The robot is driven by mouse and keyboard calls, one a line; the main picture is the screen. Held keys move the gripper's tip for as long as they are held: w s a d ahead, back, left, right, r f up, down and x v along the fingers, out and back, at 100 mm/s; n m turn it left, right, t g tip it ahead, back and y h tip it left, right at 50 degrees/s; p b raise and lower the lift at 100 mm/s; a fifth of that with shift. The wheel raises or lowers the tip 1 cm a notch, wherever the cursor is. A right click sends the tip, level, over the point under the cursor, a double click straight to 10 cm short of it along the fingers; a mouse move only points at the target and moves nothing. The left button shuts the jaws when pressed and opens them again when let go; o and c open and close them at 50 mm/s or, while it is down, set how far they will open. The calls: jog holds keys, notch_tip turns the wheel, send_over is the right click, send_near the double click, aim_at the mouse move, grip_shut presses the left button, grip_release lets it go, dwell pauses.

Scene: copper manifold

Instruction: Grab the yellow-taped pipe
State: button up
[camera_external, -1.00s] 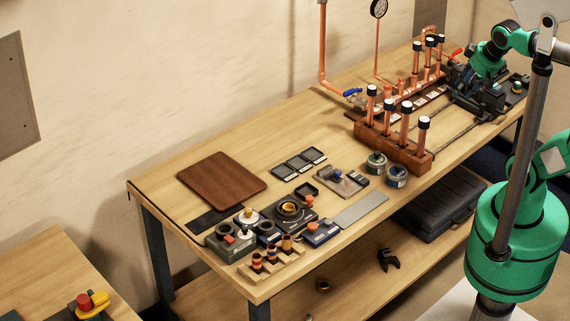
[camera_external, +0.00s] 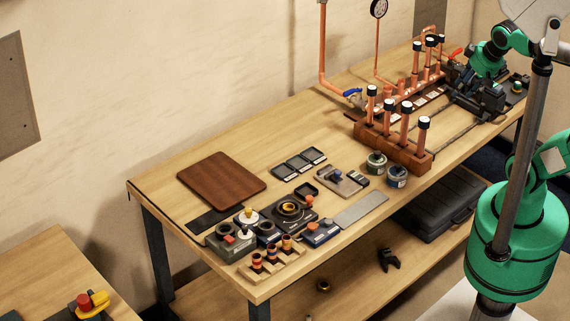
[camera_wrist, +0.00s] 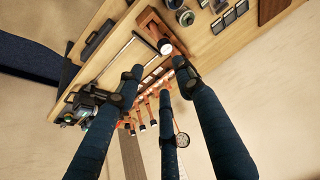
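Copper pipes with black-and-white caps stand upright in a wooden rack (camera_external: 398,147); one front pipe (camera_external: 422,138) is at its right end. I cannot make out yellow tape on any pipe. In the wrist view, the rack (camera_wrist: 147,20) is at the top, with a white-topped pipe (camera_wrist: 166,46) beyond my fingertips. My gripper (camera_wrist: 160,75) has three dark blue fingers, spread apart with nothing visible between them. In the external view its fingers are hard to tell from the black equipment at the bench's far right end.
The copper manifold (camera_external: 416,66) stands behind the rack, with a gauge (camera_external: 378,9) above. A black fixture (camera_external: 482,98) is at the right end. Two round tins (camera_external: 376,163) sit near the rack.

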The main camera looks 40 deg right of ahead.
dwell(0.3)
jog(key=w+a+r+n+g+y+p, duration=0.1)
jog(key=w+a+r+n+g, duration=0.1)
jog(key=w+a+n, duration=0.95)
jog(key=w+a+f+n+p, duration=0.15)
jog(key=w+a+n, duration=0.25)
jog(key=a, duration=0.4)
jog(key=w+a+f+n+b, duration=0.1)
jog(key=w+a+f+n, duration=0.15)
jog(key=a+n, duration=0.35)
jog(key=s+a+f+n, duration=0.1)
jog(key=a+f+n, duration=0.4)
jog(key=a, duration=0.6)
jog(key=s+a+f+n+g+p, duration=0.1)
jog(key=a+f+n, duration=0.5)
jog(key=a, duration=0.6)
jog(key=s+a+f+n+g+p, duration=0.1)
jog(key=s+a+f+n, duration=0.1)
jog(key=a+f+n, duration=0.3)
jog(key=a+f, duration=0.3)
jog(key=a, duration=0.4)
jog(key=shift+s+n+h, duration=0.35)
jog(key=shift+s+h, duration=0.05)
jog(key=shift+a, duration=0.1)
